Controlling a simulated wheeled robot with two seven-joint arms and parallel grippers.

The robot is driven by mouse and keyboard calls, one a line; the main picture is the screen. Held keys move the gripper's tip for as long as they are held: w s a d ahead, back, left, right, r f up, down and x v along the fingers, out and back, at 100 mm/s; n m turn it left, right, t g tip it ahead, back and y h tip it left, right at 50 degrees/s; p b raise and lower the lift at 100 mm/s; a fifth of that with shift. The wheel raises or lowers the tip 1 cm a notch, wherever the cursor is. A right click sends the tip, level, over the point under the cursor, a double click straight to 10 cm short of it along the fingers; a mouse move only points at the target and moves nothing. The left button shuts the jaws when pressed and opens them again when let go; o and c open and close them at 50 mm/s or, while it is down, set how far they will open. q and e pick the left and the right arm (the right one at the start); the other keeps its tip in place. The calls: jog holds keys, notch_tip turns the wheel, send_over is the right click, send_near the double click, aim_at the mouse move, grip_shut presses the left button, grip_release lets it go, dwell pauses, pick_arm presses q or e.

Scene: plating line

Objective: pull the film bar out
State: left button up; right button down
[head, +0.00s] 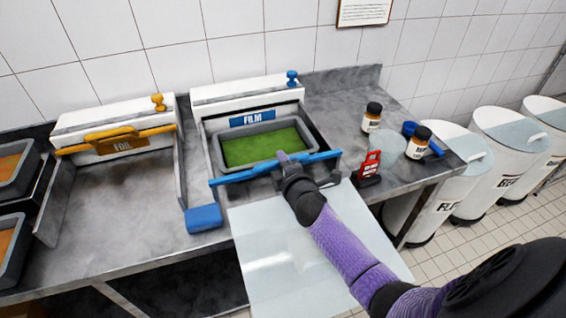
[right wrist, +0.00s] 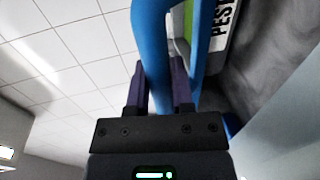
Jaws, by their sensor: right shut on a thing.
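The blue film bar (head: 235,178) lies across the front of the tray in the film station, in front of the white FILM dispenser (head: 235,92). My right gripper (head: 287,163) is shut on its middle. In the right wrist view the bar (right wrist: 152,45) runs between the two purple fingers (right wrist: 160,88). A pale translucent sheet (head: 290,255), seemingly film, spreads from below the bar over the counter's front edge. The tray (head: 217,155) holds a green filling (head: 262,147). My left gripper is not in view.
A foil station (head: 115,125) with an orange bar stands left. A blue sponge-like block (head: 203,218) lies at the counter front. A red tool (head: 369,166), two dark-capped jars (head: 371,117) and a round pale lid (head: 392,146) are right. White bins (head: 440,190) stand beyond the counter.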

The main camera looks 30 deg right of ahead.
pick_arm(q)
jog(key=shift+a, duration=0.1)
pick_arm(e)
jog(key=shift+s+f, duration=0.1)
jog(key=shift+f, duration=0.1)
jog(key=c, duration=0.9)
grip_release()
jog(key=o, duration=0.4)
jog(key=shift+s+r, duration=0.15)
jog(key=shift+s, duration=0.05)
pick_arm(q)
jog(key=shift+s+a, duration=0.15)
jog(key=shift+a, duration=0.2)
pick_arm(e)
jog(key=shift+w, duration=0.1)
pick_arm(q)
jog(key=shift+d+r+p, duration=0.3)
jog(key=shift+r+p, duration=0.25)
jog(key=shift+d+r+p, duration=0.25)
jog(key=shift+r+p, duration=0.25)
pick_arm(e)
jog(key=v, duration=1)
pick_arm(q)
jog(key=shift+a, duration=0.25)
